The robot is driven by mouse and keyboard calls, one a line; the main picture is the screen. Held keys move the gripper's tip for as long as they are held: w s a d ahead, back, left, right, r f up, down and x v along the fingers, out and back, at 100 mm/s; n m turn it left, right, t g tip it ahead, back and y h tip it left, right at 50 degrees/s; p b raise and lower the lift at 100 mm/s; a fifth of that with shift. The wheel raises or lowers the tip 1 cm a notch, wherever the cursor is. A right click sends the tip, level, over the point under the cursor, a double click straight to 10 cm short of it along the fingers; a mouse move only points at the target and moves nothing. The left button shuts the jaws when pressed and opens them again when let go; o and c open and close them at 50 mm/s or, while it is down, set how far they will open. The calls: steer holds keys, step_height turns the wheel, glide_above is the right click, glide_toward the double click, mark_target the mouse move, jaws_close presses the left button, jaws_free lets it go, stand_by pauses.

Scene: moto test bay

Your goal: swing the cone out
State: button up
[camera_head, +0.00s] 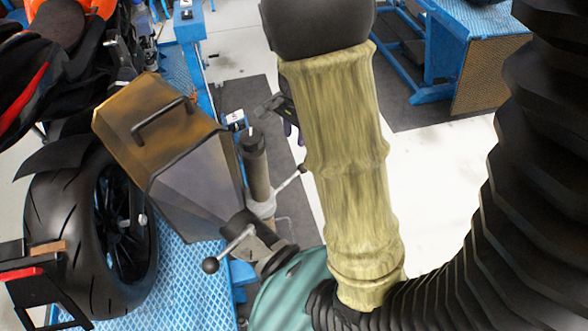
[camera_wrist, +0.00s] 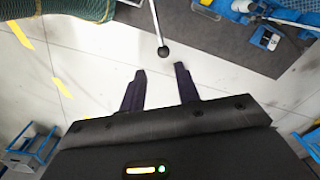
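The cone (camera_head: 172,145), a brown and grey tapered hood with a dark bar handle (camera_head: 160,119), stands at left in the head view, close to the motorcycle's rear wheel. Below it a clamp lever ends in a black ball knob (camera_head: 211,265). In the wrist view my gripper (camera_wrist: 160,75) is open, its two dark fingers apart with nothing between them. A black ball knob on a thin grey rod (camera_wrist: 163,50) is just ahead of the fingertips, apart from them; I cannot tell which lever it belongs to. In the head view my gripper is mostly hidden behind my arm.
A motorcycle wheel (camera_head: 100,235) stands on a blue lift (camera_head: 190,290) at left. A grey post (camera_head: 256,165) stands beside the cone. A large black ribbed hose (camera_head: 530,170) fills the right. Blue benches (camera_head: 425,50) stand behind. Pale floor (camera_head: 445,160) is clear.

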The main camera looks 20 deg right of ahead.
mark_target(294, 175)
steer(key=f, duration=1.7)
steer(key=shift+w+a+f, duration=0.1)
steer(key=shift+w+f, duration=0.1)
jaws_close()
